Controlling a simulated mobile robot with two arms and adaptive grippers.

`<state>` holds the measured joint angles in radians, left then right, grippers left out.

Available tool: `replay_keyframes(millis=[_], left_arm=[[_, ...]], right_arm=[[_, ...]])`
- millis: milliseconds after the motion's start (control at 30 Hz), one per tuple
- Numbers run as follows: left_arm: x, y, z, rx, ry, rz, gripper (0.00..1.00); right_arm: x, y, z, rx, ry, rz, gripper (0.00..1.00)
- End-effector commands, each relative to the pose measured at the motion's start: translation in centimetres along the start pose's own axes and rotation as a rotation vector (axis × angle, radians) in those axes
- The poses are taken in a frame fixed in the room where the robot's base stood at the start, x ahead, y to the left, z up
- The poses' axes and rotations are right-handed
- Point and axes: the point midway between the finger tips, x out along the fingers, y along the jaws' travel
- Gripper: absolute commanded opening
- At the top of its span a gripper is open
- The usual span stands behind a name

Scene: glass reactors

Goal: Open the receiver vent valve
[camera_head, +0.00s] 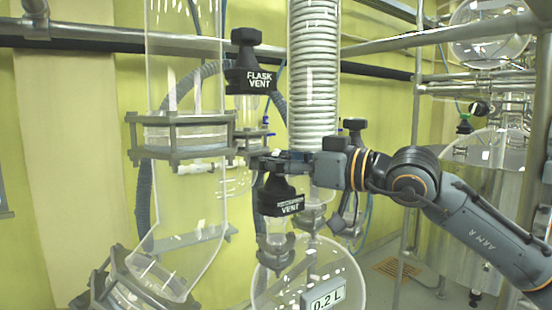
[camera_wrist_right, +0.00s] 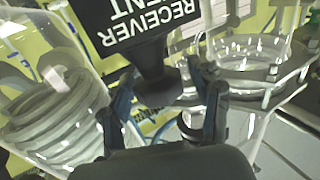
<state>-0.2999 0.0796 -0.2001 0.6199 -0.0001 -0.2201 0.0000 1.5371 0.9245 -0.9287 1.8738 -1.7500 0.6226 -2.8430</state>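The receiver vent valve (camera_head: 283,201) is a black cap with a white label, on a glass neck above the round receiver flask (camera_head: 308,278). In the right wrist view its label (camera_wrist_right: 140,22) reads RECEIVER VENT upside down, and its black knob (camera_wrist_right: 158,82) points toward the camera. My right gripper (camera_head: 262,163) is at the top of this valve in the head view. In the wrist view its two fingers (camera_wrist_right: 163,78) stand apart on either side of the knob; firm contact cannot be made out. My left gripper is not in view.
A similar black valve labelled FLASK VENT (camera_head: 250,72) hangs just above my right gripper. A coiled glass condenser (camera_head: 314,70) stands close behind. A wide glass column (camera_head: 185,75) with a metal flange (camera_head: 180,135) is at left. Metal rails cross the background.

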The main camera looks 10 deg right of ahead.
Motion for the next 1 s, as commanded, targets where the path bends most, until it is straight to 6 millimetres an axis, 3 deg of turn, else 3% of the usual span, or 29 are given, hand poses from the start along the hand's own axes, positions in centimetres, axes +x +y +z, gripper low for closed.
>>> replay_keyframes(millis=[167, 567, 1000], left_arm=[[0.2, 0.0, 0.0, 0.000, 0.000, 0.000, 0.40], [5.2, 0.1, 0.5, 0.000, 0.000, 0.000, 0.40], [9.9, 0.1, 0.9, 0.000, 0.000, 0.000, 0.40]], right_arm=[[0.0, 0.0, 0.0, -0.002, 0.001, 0.006, 0.62], [0.0, -0.1, 0.4, -0.006, 0.003, 0.191, 0.62], [0.1, -0.3, 0.1, -0.006, 0.004, 0.587, 0.62]])
